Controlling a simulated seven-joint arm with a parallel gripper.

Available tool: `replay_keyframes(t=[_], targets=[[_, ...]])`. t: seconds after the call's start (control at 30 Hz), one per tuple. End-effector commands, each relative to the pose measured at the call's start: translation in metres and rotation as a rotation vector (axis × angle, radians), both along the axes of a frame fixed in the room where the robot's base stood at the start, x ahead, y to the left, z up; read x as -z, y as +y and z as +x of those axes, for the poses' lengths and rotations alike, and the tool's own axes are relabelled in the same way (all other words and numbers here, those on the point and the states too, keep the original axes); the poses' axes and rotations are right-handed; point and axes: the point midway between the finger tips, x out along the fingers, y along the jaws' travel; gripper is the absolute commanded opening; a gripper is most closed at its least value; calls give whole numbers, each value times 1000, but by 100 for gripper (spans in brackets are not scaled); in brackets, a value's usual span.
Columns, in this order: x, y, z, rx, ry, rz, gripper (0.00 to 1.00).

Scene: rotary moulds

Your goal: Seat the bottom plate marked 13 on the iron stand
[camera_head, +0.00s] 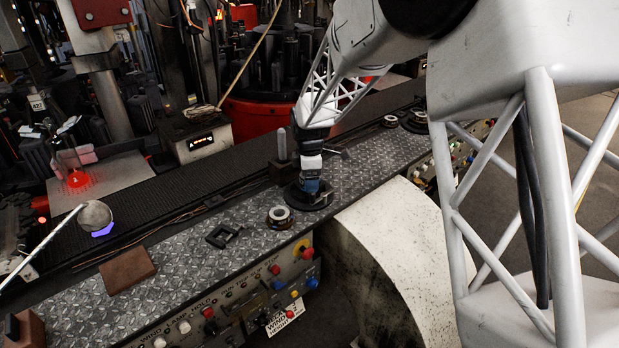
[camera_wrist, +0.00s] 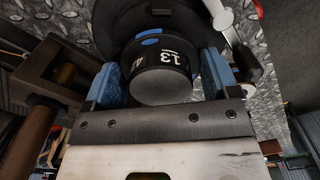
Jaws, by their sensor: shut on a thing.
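The bottom plate marked 13 (camera_wrist: 160,74) is a dark round piece with a narrower grey-ended hub, white digits and a blue mark on its side. My gripper (camera_wrist: 158,88) is shut on that hub, with a blue-padded finger on each side. In the head view my gripper (camera_head: 311,184) points down at a wide black disc (camera_head: 308,198) low over the patterned metal bench. I cannot tell whether the disc touches what is below it. I cannot clearly tell which piece is the iron stand; the underside of the plate is hidden.
A white lever (camera_wrist: 221,17) shows beside the plate.

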Motion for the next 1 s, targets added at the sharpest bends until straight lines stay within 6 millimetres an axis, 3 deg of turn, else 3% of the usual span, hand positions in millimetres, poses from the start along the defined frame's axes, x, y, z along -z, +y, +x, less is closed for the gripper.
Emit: replay_keyframes(t=[1.0], targets=[[10,0,0,0,1,0,48]])
